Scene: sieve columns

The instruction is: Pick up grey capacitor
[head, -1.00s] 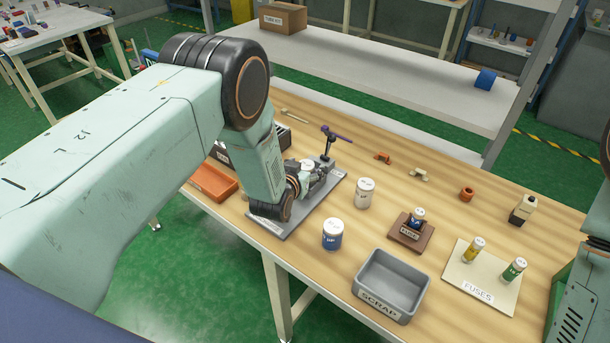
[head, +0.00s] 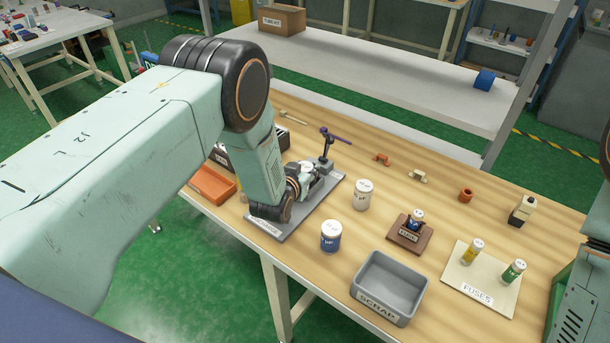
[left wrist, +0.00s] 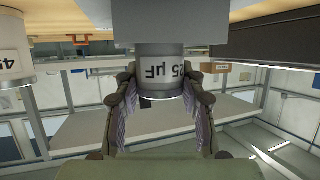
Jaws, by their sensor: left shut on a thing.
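The grey capacitor (left wrist: 163,72), with a dark band and a label reading "25 µF", is between the two fingers of my left gripper (left wrist: 160,92) in the left wrist view. The fingers touch it on both sides. In that view it meets the grey plate's edge (left wrist: 165,22); I cannot tell whether it is lifted clear. In the head view my left gripper (head: 312,182) is low over the grey plate (head: 277,232), and my arm hides much of the spot. My right gripper is out of view; only part of my right arm shows at the right edge.
A white can (head: 362,195) and a blue can (head: 331,236) stand right of the plate. A scrap bin (head: 372,306), a small brown block (head: 402,239) and a fuses board (head: 454,281) are further right. An orange tray (head: 212,184) is at left.

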